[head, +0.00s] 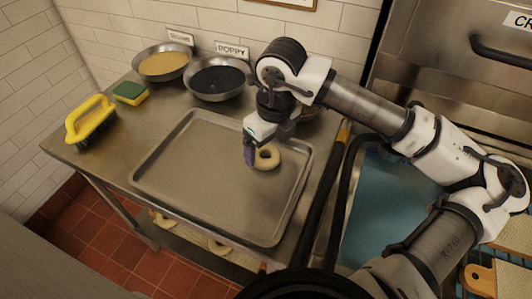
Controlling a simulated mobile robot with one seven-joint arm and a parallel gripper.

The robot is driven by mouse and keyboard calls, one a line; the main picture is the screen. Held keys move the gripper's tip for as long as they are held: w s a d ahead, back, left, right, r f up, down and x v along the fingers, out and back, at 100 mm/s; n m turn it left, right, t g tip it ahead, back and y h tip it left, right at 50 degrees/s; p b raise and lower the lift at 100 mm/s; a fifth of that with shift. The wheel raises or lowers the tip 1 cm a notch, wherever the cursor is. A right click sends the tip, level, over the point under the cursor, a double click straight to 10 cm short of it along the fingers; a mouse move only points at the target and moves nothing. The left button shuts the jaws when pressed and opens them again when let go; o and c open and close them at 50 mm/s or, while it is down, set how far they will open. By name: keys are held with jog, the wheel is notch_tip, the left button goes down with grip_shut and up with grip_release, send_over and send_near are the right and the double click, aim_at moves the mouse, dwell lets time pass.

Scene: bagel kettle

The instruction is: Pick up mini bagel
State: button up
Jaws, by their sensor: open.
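One pale mini bagel (268,158) lies on the metal tray (180,190), in its upper right part. My gripper (250,155) points down over the tray at the bagel's left side, with a dark finger in front of the bagel's left edge. It is open. The far finger is mostly hidden, and I cannot tell whether one finger is inside the bagel's hole or whether the gripper touches it.
Behind the tray stand a bowl of yellow seeds (164,63) and a bowl of dark poppy seeds (217,79). A sponge (130,93) and a yellow-handled brush (90,120) lie at left. A blue-filled basin (375,205) is at right. More bagels (218,246) lie below the table.

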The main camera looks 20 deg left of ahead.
aim_at(267, 152)
jog(key=shift+w+a+f, duration=0.1)
jog(key=shift+a+f, duration=0.1)
jog(key=shift+f, duration=0.6)
jog(key=shift+w+a+f, duration=0.1)
jog(key=shift+a+f, duration=0.05)
jog(key=shift+f, duration=0.65)
jog(key=c, duration=1.1)
jog(key=shift+o, duration=0.2)
jog(key=shift+r, duration=0.15)
notch_tip(267, 152, up, 20)
jog(key=b, duration=0.2)
